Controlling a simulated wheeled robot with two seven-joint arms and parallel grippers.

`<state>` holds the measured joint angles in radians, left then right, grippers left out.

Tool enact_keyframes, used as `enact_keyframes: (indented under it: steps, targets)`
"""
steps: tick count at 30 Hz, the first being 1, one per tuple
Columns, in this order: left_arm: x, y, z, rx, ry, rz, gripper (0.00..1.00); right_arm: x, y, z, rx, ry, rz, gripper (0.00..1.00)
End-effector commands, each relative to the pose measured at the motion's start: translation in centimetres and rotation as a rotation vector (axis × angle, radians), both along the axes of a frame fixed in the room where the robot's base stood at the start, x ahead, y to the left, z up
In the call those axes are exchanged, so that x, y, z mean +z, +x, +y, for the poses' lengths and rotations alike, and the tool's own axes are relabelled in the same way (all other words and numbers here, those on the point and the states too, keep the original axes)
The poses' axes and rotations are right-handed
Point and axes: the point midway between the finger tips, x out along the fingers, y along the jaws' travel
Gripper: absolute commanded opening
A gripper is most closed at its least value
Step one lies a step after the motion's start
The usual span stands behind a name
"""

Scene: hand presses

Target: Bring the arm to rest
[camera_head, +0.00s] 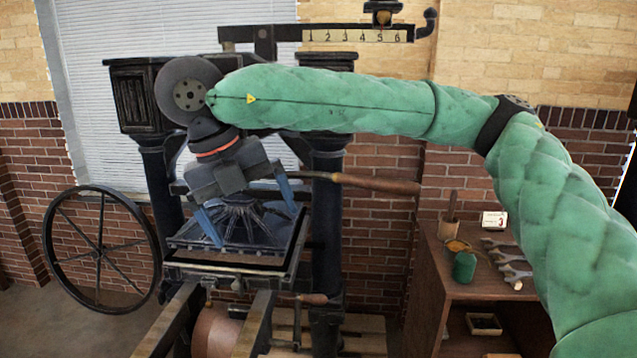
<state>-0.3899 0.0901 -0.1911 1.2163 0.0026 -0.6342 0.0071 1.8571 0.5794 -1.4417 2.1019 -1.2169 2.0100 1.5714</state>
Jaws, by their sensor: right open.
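My right arm, in a green quilted cover, comes in from the right and reaches across the upper middle of the head view. My right gripper (252,208) hangs down at its end, tilted, with its two blue fingers spread apart. The fingers are in front of or over the black platen (240,228) of the hand press (326,200). I see nothing between the fingers except the press behind them; whether they touch it I cannot tell. My left gripper is not in view.
A spoked wheel (101,250) stands at the left. A wooden-gripped lever (375,184) sticks out right of the press. A scale bar (358,36) hangs above. A wooden cabinet (440,290) at the right holds a green can (464,266) and several tools.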

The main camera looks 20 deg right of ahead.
Motion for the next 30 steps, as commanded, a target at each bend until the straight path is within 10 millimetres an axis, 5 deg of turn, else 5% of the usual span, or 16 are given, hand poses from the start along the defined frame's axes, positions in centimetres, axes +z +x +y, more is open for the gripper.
enact_keyframes:
  steps: [7,22,30]
  targets:
    - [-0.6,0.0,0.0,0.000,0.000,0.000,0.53,0.9,-3.3,-0.3,0.000,0.000,-0.001,1.00]
    - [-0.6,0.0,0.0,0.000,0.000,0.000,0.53,0.7,-3.5,0.0,0.007,0.011,0.011,1.00]
    - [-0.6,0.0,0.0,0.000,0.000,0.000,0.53,-3.4,-6.1,4.8,0.131,0.242,0.195,1.00]
